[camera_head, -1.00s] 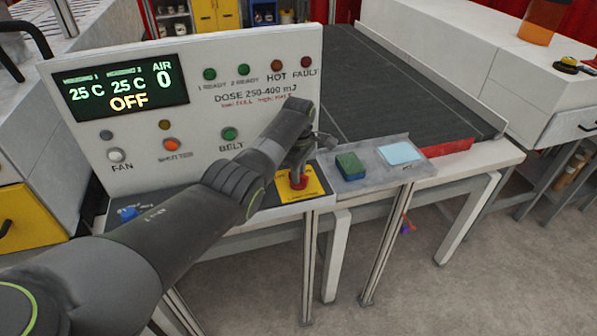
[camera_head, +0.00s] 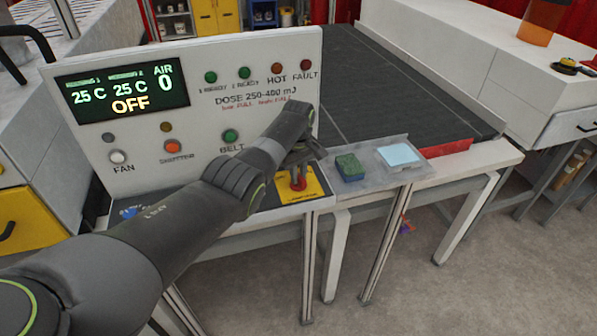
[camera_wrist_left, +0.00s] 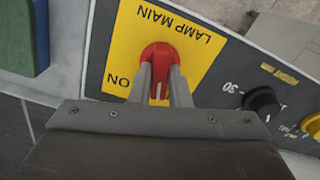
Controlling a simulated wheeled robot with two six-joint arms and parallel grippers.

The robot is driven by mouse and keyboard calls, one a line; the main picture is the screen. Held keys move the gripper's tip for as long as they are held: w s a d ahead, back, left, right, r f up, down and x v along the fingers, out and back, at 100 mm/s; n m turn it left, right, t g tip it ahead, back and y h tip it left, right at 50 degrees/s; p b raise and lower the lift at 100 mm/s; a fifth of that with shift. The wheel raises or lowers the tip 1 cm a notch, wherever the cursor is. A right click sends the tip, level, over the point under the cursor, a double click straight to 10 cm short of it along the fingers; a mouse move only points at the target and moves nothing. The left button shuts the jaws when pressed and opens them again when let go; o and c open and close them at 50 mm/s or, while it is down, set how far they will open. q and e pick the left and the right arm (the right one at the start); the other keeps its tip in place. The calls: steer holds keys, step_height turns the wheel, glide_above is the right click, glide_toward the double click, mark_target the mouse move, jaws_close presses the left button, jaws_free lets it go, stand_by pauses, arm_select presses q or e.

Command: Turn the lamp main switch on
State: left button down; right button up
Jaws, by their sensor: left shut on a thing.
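The lamp main switch is a red rotary knob (camera_wrist_left: 158,58) on a yellow plate (camera_wrist_left: 123,40) marked LAMP MAIN and ON. In the left wrist view its white mark points toward the bottom of the picture, and ON is printed to the lower left of it. In the head view the red knob (camera_head: 298,184) sits low on the console, on its yellow plate (camera_head: 316,184). My left gripper (camera_wrist_left: 163,76) is shut on the knob, one finger on each side; it also shows in the head view (camera_head: 298,168). My right gripper is not in view.
The console display (camera_head: 122,93) reads OFF, with AIR 0. A black dial (camera_wrist_left: 262,103) sits beside the yellow plate. A green-and-blue block (camera_head: 349,166) and a light blue pad (camera_head: 398,154) lie on a grey shelf right of the switch. A dark conveyor belt (camera_head: 400,95) runs behind.

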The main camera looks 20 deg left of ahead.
mark_target(299, 175)
arm_select(q)
steer(key=m, duration=0.6)
steer(key=shift+m+p, duration=0.3)
steer(key=m, duration=0.5)
steer(key=shift+m, duration=0.3)
steer(key=c, duration=1.4)
jaws_free()
steer(key=shift+o, duration=0.2)
steer(key=shift+r, duration=0.6)
step_height(299, 175, up, 16)
steer(key=b, duration=0.2)
steer(key=shift+r+b, duration=0.15)
steer(key=shift+b, duration=0.2)
